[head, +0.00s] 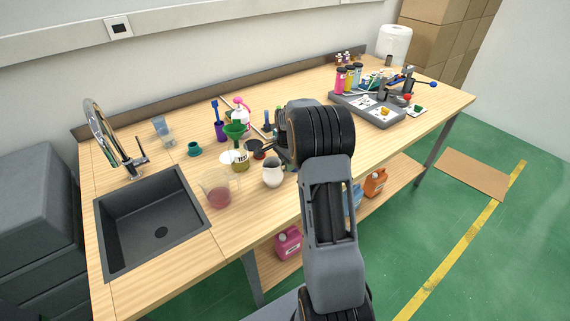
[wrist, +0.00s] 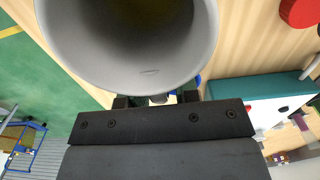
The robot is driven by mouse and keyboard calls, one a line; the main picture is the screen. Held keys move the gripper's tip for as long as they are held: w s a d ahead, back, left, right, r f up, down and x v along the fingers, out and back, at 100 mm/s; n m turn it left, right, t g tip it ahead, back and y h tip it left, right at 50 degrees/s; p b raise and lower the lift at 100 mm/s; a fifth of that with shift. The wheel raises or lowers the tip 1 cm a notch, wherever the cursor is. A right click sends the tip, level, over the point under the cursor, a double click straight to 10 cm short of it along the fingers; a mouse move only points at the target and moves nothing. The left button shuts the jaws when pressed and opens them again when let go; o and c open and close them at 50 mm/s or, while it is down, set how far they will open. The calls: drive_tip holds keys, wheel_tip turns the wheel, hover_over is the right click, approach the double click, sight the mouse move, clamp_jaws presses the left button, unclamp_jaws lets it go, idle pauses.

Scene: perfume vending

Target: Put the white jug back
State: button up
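The white jug (head: 273,175) is upright in the head view, near the front edge of the bench, just below and left of my arm's end. In the wrist view, a wide pale-grey vessel mouth (wrist: 130,82), apparently this jug's, fills the upper left, with an olive-dark inside. My gripper (wrist: 157,100) is right at that vessel's near rim. Its two fingertips show apart with a small grey part between them. The rim hides the finger ends, so I cannot tell whether they press on anything. In the head view my wrist hides most of the gripper.
Left of the jug stand a beaker with pink liquid (head: 217,190) and a labelled jar (head: 240,161). Behind are a green funnel (head: 235,131) and a dark cup (head: 257,149). A black sink (head: 155,222) is at left. A grey tray (head: 372,112) with bottles is at right.

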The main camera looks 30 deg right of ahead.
sight(279, 177)
drive_tip(key=shift+o, duration=0.8)
wheel_tip(279, 177, up, 12)
drive_tip(key=shift+f, duration=0.1)
drive_tip(key=s+a+r+n+t, duration=0.2)
drive_tip(key=s+a+r+n, duration=0.3)
drive_tip(key=s+a+n, duration=0.45)
drive_tip(key=s+a+f+n+t, duration=0.1)
drive_tip(key=s+a+f+n, duration=0.1)
drive_tip(key=s, duration=0.4)
drive_tip(key=s+a+f+n, duration=0.1)
drive_tip(key=s+a+n, duration=0.4)
drive_tip(key=s+a, duration=0.1)
drive_tip(key=shift+s+f+t, duration=0.35)
drive_tip(key=shift+s+t, duration=0.05)
drive_tip(key=shift+s, duration=0.25)
